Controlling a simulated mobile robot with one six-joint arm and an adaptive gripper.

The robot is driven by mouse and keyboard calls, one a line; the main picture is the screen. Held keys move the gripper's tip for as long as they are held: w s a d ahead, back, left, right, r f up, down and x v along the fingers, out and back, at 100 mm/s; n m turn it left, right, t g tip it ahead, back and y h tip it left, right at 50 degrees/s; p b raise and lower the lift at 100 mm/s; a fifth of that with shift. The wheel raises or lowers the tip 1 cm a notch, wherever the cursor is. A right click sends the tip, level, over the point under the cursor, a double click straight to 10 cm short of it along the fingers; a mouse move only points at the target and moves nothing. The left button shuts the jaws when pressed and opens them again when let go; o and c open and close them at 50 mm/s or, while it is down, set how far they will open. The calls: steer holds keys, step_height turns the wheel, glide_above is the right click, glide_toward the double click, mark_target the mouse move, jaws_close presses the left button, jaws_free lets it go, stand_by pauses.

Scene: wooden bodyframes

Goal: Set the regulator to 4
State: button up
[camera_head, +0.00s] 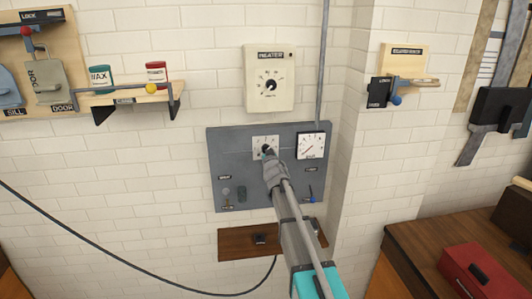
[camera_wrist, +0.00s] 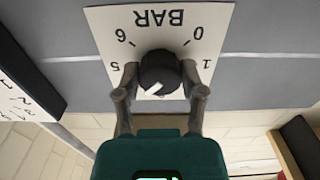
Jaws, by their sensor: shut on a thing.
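The regulator knob (camera_wrist: 160,70) is black with a white pointer mark. It sits on a white square dial plate (camera_wrist: 202,20) marked BAR, upside down in the wrist view. The figures 0, 1, 5 and 6 show; the lower part of the scale is hidden by my gripper (camera_wrist: 160,82). The pointer slants to the lower left, on the hidden side of the scale. My fingers stand on both sides of the knob and are shut on it. In the head view my gripper (camera_head: 269,157) reaches the dial plate (camera_head: 258,141) on the grey panel (camera_head: 225,165).
A pressure gauge (camera_head: 311,146) is right of the dial; its needle is too small to read. Small controls (camera_head: 227,195) sit low on the panel. A heater box (camera_head: 270,88) hangs above and a wooden board (camera_head: 232,245) below. A wall corner stands to the right.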

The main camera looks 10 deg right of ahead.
stand_by(0.4)
steer(key=o, duration=1.1)
steer(key=shift+o, duration=0.2)
steer(key=shift+s, duration=0.1)
steer(key=s, duration=1.2)
steer(key=shift+w+f, duration=0.1)
